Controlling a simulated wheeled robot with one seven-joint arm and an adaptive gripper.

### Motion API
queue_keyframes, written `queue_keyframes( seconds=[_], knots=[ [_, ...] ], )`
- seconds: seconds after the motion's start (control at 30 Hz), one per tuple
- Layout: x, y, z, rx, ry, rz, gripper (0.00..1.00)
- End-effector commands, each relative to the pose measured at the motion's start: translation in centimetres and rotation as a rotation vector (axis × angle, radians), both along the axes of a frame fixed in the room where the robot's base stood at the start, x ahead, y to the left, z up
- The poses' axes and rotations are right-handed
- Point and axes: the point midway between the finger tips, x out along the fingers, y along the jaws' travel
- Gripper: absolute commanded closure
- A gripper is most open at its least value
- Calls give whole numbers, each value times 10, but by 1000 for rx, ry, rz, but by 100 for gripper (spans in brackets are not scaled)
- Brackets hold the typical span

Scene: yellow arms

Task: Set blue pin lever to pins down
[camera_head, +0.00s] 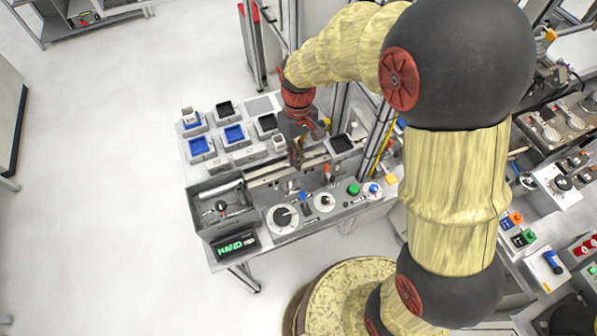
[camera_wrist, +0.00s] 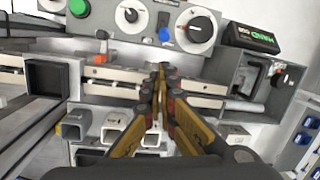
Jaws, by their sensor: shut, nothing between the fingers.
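The small blue lever (camera_head: 304,197) stands on the grey control panel between two white dials. It also shows in the wrist view (camera_wrist: 164,34), beside the larger dial. Its exact setting and any pins are too small to tell. My gripper (camera_head: 296,160) is over the machine's middle rail, behind the panel and apart from the lever. In the wrist view my gripper (camera_wrist: 160,72) is shut and empty, its fingertips together below the lever in the picture.
The large dial (camera_head: 283,217), small dial (camera_head: 325,201) and green button (camera_head: 354,189) flank the lever. An orange-tipped part (camera_wrist: 100,58) stands near the rail. An open grey box (camera_head: 237,216) and a display reading HAND (camera_head: 236,245) are left. Several trays (camera_head: 201,147) stand behind.

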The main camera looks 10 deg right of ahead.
Motion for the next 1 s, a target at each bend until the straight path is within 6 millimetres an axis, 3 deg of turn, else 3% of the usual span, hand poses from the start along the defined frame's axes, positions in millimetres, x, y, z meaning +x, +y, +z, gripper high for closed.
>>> queue_keyframes(
  seconds=[0.47, 1.0],
  knots=[
    [-3, 0, -7, 1, 1, 11, 100],
    [-18, 3, -87, 1, 0, 10, 100]
  ],
)
